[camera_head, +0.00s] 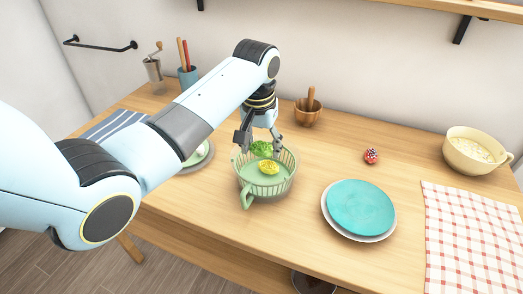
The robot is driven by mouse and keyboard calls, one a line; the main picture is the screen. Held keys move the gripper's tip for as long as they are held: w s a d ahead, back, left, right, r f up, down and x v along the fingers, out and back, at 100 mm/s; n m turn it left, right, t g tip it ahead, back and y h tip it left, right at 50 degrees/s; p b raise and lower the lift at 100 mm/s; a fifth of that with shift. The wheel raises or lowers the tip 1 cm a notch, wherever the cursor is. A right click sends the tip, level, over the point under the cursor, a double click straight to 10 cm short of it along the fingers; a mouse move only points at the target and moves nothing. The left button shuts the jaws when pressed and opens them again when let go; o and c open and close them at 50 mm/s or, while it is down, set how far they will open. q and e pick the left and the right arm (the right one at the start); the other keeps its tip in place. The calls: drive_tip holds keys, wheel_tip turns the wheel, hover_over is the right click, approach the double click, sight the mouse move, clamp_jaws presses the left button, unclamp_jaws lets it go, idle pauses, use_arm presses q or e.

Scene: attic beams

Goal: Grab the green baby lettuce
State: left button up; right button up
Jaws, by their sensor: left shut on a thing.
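The green baby lettuce (262,148) is at the back of a green colander (248,184) on the wooden table. My left gripper (261,144) reaches down from above and is shut on the lettuce. A yellow-green round item (268,167) lies in the colander just in front of the lettuce. Whether the lettuce touches the colander's floor cannot be told. My right gripper is not in view.
A teal plate on a white plate (332,222) lies to the right of the colander. A wooden mortar (306,117) stands behind, a small red item (371,156) and a cream bowl (460,157) farther right. A checkered cloth (470,235) covers the right front.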

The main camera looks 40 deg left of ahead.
use_arm(q)
drive_tip(key=shift+r+p, duration=1.1)
drive_tip(key=shift+r, duration=0.25)
